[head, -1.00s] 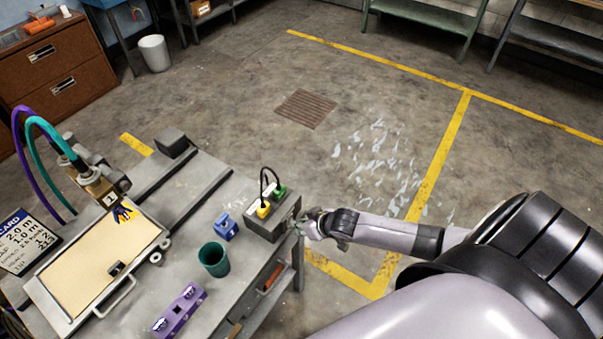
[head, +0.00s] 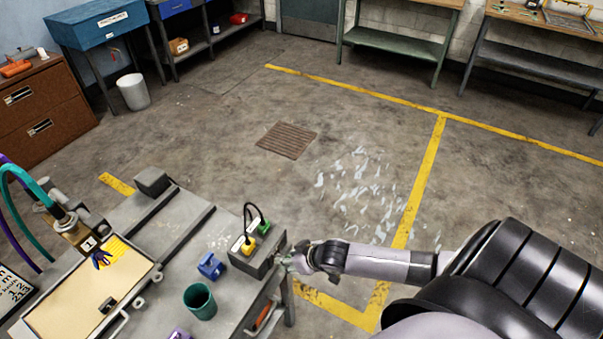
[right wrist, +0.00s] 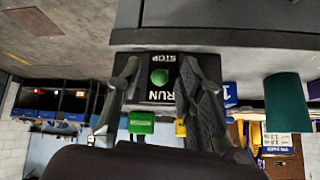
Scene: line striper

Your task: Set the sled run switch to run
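The sled run switch is a green round knob (right wrist: 160,77) on the end face of a dark box, between the words STOP and RUN, in the right wrist view. The knob's exact setting is hard to tell. The dark control box (head: 246,262) stands on the bench's right edge in the head view. My right gripper (right wrist: 160,84) is open, with one finger on each side of the knob. Contact with the knob cannot be told. In the head view, my right gripper (head: 290,262) is at the box's right end and hides the switch. My left gripper is not in view.
A blue block (head: 210,266) and a green cup (head: 200,302) stand close by on the bench. The floor right of the bench is clear.

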